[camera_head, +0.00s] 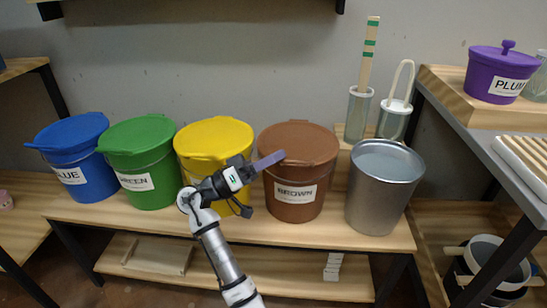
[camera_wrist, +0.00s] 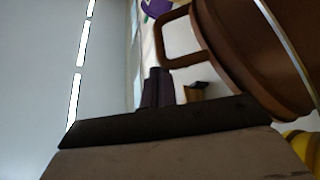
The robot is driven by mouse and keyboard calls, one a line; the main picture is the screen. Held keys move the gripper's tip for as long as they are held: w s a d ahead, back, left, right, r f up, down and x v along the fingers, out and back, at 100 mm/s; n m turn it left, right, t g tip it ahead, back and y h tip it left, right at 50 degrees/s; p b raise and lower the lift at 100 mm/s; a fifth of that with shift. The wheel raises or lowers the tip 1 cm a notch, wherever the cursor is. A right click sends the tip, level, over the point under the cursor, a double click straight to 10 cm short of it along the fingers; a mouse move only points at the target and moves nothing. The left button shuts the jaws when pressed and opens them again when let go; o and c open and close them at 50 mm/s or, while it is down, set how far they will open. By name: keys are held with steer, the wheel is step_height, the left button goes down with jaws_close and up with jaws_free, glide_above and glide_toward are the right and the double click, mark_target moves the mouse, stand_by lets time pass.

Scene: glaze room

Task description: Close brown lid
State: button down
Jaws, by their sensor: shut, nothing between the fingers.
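The brown bucket (camera_head: 294,201) stands on the wooden bench, with a "BROWN" label on its front. Its brown lid (camera_head: 298,138) lies over the top and looks flat; I cannot tell if it is fully seated. In the wrist view the brown lid (camera_wrist: 235,50) fills the upper right, with its loop-shaped tab (camera_wrist: 163,40) standing out to the left. My gripper (camera_head: 272,159) is at the front left of the brown bucket's rim, fingers shut and empty. The fingertips (camera_wrist: 158,85) show just below the tab in the wrist view; contact cannot be told.
Yellow (camera_head: 215,137), green (camera_head: 138,134) and blue (camera_head: 72,130) lidded buckets stand left of the brown one. A grey metal bin (camera_head: 384,190) stands close on its right. A purple lidded pot (camera_head: 497,72) is on the right shelf. Free room lies above the buckets.

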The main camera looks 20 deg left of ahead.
steer(key=v, duration=1.4)
